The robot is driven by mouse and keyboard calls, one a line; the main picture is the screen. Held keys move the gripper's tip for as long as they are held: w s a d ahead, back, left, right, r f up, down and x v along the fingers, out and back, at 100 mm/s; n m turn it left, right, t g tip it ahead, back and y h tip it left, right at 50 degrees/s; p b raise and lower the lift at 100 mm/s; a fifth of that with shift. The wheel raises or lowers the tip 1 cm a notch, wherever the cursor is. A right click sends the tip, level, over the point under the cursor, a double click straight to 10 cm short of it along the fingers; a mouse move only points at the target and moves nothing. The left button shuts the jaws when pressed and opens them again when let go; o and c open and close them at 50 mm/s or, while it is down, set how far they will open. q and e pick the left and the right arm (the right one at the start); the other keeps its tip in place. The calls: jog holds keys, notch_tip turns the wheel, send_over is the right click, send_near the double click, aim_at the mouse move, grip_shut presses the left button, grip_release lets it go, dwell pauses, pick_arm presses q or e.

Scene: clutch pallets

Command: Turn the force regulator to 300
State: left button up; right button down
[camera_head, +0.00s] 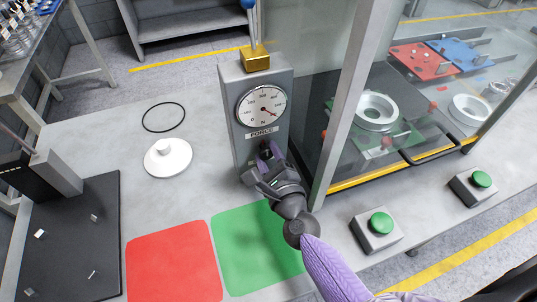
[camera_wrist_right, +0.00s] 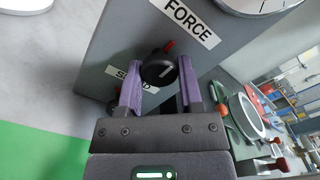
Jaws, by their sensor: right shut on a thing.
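The force regulator is a grey upright box (camera_head: 238,140) with a round white dial (camera_head: 261,106) and a FORCE label, also in the wrist view (camera_wrist_right: 190,22). The dial's red needle points to the lower right; the numbers are too small to read surely. Below the label is a black knob (camera_wrist_right: 158,68) with a white line on its face and a red mark at its upper edge. My right gripper (camera_head: 266,156) is at the knob, its purple fingers (camera_wrist_right: 160,82) shut on the knob's two sides. A second label below the knob is partly hidden by a finger. My left gripper is not in view.
A glass-walled cell (camera_head: 335,110) stands just right of the box. Green buttons (camera_head: 381,223) sit at the table's right front. A white disc (camera_head: 167,157) and a black ring (camera_head: 163,117) lie to the left. Red (camera_head: 172,262) and green (camera_head: 255,248) squares mark the table in front.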

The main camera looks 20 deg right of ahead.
jog(key=shift+f, duration=0.1)
jog(key=shift+c, duration=1.9)
grip_release()
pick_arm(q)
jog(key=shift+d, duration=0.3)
pick_arm(e)
jog(key=shift+o, duration=0.5)
jog(key=shift+s, duration=0.1)
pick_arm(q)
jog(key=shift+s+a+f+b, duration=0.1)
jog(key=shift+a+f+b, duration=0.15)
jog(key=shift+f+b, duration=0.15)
pick_arm(e)
jog(key=s, duration=0.9)
jog(key=shift+s+d, duration=0.2)
jog(key=shift+s, duration=0.15)
